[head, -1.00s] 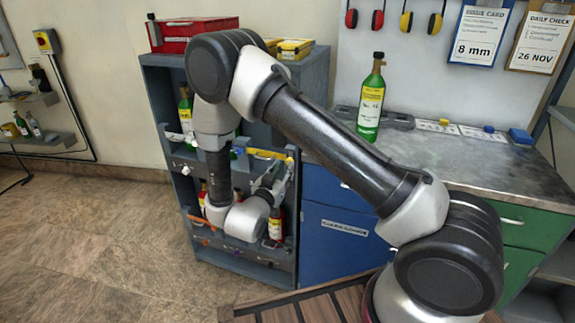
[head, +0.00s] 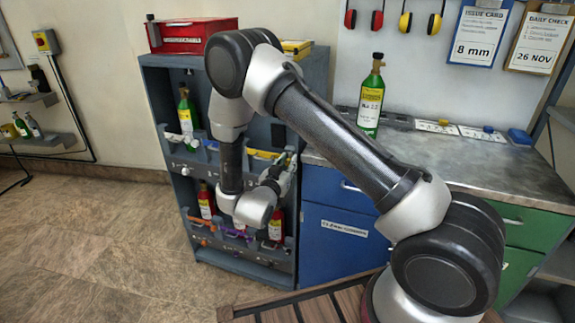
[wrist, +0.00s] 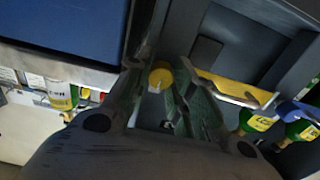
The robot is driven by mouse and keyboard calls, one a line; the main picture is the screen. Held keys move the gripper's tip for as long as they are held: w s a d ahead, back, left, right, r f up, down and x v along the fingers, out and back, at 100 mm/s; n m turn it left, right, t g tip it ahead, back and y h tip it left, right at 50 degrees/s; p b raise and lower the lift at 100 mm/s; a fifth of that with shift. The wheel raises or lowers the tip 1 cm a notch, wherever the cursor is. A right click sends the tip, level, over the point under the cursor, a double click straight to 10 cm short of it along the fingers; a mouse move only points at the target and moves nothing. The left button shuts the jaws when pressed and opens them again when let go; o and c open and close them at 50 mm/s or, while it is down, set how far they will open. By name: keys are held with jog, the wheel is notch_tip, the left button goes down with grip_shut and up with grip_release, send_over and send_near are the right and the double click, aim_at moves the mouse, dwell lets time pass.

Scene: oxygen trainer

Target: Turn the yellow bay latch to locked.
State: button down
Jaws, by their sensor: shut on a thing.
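The yellow bay latch (wrist: 160,75) shows in the wrist view as a small round yellow knob with a pale pointer, between my fingertips. My gripper (wrist: 160,86) is shut on it, one finger at each side. A yellow bar (wrist: 232,88) runs across the bay beside it; the bar also shows in the head view (head: 264,154) on the right of the grey rack's upper row. In the head view my gripper (head: 288,166) is at the rack's right edge, and I cannot make out the latch knob there.
The grey rack (head: 152,100) holds a green bottle (head: 185,118) above and red bottles (head: 206,204) below. A blue cabinet (head: 330,240) stands close on the right. A green bottle (head: 370,100) stands on the worktop. Floor at left is clear.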

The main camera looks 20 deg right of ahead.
jog(key=n, duration=0.4)
jog(key=shift+n, duration=0.4)
jog(key=n, duration=0.4)
jog(key=shift+a+n, duration=0.1)
jog(key=shift+n, duration=0.2)
jog(key=n, duration=0.4)
jog(key=shift+f, duration=0.1)
jog(key=shift+n, duration=2.3)
jog(key=c, duration=1.5)
grip_release()
